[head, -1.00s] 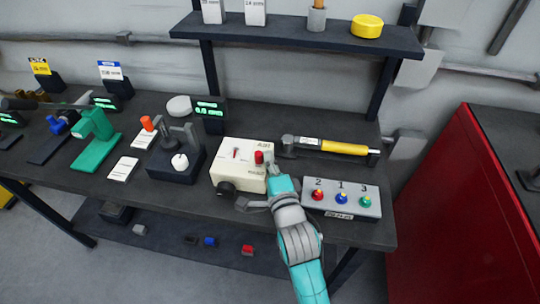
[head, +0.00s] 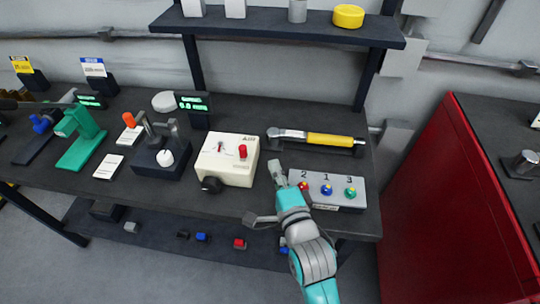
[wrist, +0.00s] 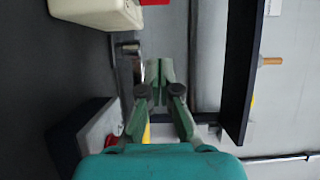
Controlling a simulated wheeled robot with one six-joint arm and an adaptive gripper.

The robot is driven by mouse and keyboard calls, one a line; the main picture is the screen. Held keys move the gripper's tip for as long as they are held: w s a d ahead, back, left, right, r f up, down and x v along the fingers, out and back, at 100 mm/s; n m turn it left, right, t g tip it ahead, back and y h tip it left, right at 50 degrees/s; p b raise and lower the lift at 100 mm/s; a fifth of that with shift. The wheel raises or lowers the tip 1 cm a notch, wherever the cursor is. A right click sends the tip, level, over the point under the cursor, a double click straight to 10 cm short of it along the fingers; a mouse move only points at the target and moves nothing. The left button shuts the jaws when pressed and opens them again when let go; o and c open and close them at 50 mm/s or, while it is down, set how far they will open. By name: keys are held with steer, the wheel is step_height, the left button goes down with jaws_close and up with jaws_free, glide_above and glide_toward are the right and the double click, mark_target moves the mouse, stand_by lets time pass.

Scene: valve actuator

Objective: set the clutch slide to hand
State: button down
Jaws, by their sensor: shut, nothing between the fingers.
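The cream box (head: 230,172) stands on the bench left of my gripper. A small red-marked slot (head: 220,147) and an upright red knob (head: 242,152) are on its top, and a black round knob (head: 211,185) is on its front. Which part is the clutch slide cannot be told, and its lettering is too small to read. My gripper (head: 277,168) is shut and empty, just right of the box and apart from the red knob. In the wrist view its closed fingers (wrist: 162,72) show, with the box corner (wrist: 97,12) at the upper left.
A grey panel (head: 345,202) with three coloured buttons sits close right of my gripper. A yellow-handled wrench (head: 325,139) lies behind. A grey fixture (head: 155,160) with a white knob stands left of the box. A shelf (head: 280,29) runs above the back.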

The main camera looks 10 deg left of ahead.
steer(key=shift+v, duration=1.15)
